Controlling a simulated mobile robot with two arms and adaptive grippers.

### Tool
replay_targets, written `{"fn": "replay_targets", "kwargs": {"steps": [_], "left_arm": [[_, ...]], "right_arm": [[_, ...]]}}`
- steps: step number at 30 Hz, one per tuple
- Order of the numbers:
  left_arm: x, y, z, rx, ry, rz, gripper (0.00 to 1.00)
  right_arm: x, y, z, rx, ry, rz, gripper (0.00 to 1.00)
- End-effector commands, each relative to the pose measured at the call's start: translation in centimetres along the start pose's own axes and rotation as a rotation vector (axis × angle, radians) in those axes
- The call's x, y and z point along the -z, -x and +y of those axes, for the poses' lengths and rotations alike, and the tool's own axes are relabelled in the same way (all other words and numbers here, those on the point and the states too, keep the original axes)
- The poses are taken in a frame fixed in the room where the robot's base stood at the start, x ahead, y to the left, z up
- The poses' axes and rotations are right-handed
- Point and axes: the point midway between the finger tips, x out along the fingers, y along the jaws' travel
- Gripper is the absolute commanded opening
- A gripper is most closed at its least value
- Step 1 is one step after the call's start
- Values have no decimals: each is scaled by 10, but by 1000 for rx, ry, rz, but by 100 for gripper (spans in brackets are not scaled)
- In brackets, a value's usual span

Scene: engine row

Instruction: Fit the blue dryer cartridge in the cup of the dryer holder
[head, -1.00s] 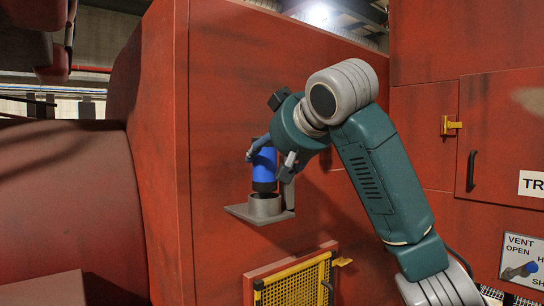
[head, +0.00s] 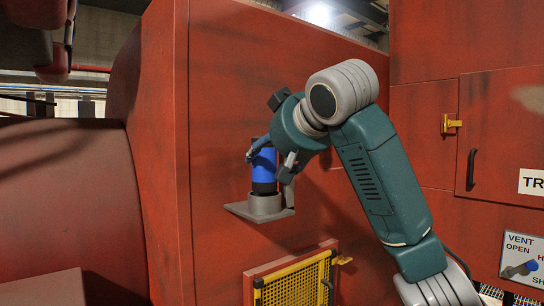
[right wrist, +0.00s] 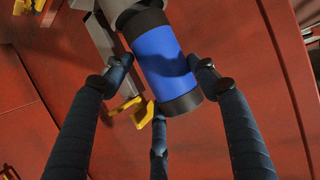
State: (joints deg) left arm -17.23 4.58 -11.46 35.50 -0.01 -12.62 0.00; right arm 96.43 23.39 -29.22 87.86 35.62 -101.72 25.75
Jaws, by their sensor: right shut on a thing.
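The blue dryer cartridge (head: 263,168) has black end bands and stands upright over the grey cup of the dryer holder (head: 264,207). Its lower black end meets the cup's rim; how deep it sits inside is hidden. My right gripper (head: 268,160) is shut on the cartridge, with fingers on both sides of its upper part. In the right wrist view the cartridge (right wrist: 166,58) lies between the dark fingers (right wrist: 162,72), its far end at the grey cup (right wrist: 119,8). My left gripper is not in view.
The holder's bracket juts from a red wall (head: 225,100). Below it is a yellow mesh guard (head: 296,285). At the right are a red cabinet door with a black handle (head: 472,171) and a vent sign (head: 522,258). A rounded red housing (head: 65,200) fills the left.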

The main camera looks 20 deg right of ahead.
Motion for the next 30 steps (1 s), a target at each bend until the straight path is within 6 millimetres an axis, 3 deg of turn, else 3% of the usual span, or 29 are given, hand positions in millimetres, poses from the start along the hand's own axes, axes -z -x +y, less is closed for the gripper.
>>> {"fn": "replay_targets", "kwargs": {"steps": [30], "left_arm": [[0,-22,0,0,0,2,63]], "right_arm": [[-24,-10,0,1,0,2,25]]}}
